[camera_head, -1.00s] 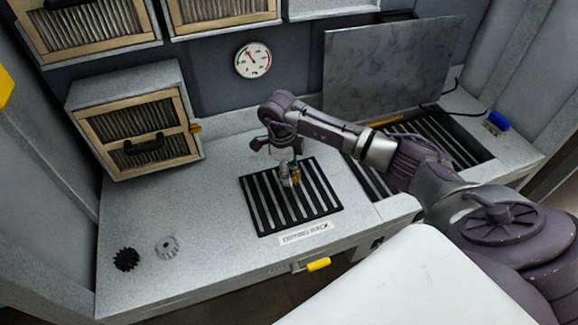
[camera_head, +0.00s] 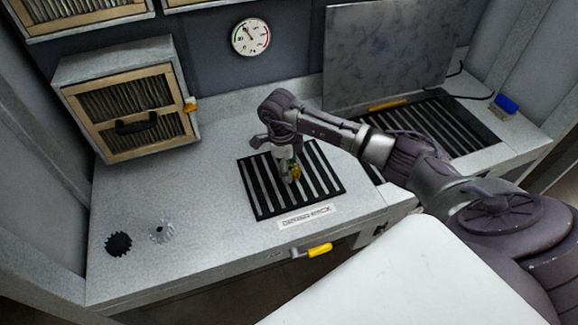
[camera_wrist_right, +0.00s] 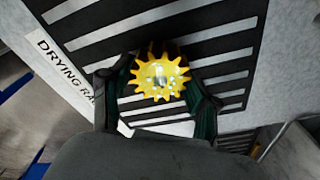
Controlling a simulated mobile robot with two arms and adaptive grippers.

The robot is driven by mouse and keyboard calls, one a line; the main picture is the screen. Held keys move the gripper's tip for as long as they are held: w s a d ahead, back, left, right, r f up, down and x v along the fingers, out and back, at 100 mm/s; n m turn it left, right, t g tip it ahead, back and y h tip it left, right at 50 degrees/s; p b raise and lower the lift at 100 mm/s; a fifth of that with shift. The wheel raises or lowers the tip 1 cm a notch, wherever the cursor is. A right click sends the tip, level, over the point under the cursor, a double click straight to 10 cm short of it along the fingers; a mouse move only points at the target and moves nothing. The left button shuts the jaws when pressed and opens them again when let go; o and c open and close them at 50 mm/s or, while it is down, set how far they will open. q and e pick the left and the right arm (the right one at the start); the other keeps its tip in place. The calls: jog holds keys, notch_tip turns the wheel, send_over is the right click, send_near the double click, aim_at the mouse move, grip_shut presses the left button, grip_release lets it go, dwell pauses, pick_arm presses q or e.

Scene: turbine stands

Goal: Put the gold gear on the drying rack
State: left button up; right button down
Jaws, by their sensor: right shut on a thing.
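The gold gear (camera_wrist_right: 160,76) is a yellow toothed disc with a hole in its middle. In the right wrist view it sits between the two fingers of my right gripper (camera_wrist_right: 160,88), which is shut on it. In the head view the right gripper (camera_head: 290,172) is over the drying rack (camera_head: 262,203), a black slatted square set in the worktop. The gold gear shows there as a small yellow patch (camera_head: 295,172), partly hidden by the gripper. I cannot tell whether the gear touches the slats. My left gripper is not in view.
A black gear (camera_head: 118,244) and a silver gear (camera_head: 162,232) lie at the worktop's front left. A filter box (camera_head: 125,100) stands at the back left. A grey panel (camera_head: 390,55) stands behind a second slatted area (camera_head: 455,120). A yellow handle (camera_head: 319,250) is on the front face.

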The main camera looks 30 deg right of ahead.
jog(key=shift+f+b, duration=0.35)
jog(key=shift+c, duration=1)
grip_release()
jog(key=shift+o, duration=0.8)
jog(key=shift+w+a+r+p, duration=0.2)
jog(key=shift+r+p, duration=0.85)
jog(key=shift+r, duration=0.75)
jog(key=shift+w+a+r+p, duration=0.15)
jog(key=shift+r+p, duration=0.9)
jog(key=shift+r, duration=0.7)
jog(key=shift+s, duration=0.1)
jog(key=shift+f, duration=0.1)
